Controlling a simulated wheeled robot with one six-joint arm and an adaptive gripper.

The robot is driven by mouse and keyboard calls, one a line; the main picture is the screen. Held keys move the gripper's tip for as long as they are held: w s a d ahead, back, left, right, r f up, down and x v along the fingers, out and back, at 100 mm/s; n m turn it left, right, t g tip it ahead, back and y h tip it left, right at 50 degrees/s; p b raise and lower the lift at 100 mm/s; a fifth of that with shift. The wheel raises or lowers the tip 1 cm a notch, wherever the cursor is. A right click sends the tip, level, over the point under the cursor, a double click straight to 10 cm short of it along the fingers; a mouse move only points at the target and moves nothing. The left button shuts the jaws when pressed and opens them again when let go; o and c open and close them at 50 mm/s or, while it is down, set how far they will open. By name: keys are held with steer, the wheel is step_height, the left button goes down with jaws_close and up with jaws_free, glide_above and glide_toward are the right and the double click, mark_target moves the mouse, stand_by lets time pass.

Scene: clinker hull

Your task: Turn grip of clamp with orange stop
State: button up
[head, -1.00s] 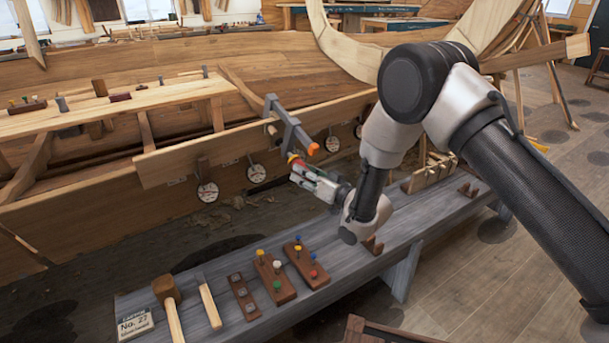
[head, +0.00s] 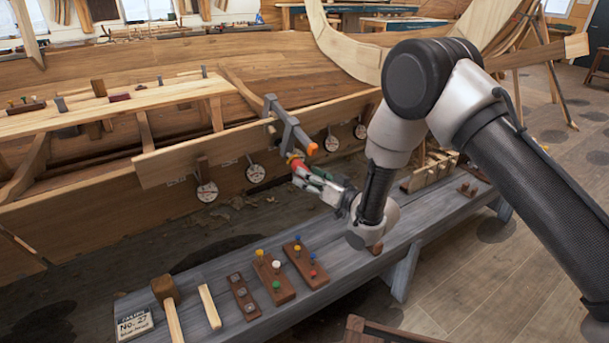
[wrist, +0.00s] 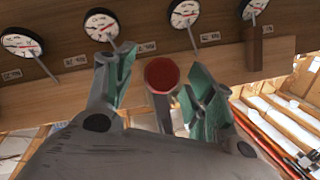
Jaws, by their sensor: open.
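A grey clamp (head: 289,127) with an orange stop (head: 312,149) hangs on the edge of the hull plank. Its grip (head: 294,158), with a red end, is below the bar, just beyond my fingertips. In the wrist view the red round end of the grip (wrist: 161,74) shows between my two green-padded fingers, with a gap on each side. My gripper (head: 304,170) is open and empty; it also shows in the wrist view (wrist: 160,88). The rest of the clamp is mostly hidden in the wrist view.
Round dials (head: 256,173) hang along the plank near the clamp. Below is a grey bench (head: 232,258) with a mallet (head: 165,290), peg blocks (head: 306,262) and a label card (head: 134,325). Free space lies between bench and hull.

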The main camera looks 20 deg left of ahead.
steer(key=v, duration=0.9)
steer(key=shift+d, duration=0.3)
steer(key=shift+s, duration=0.15)
stand_by(0.3)
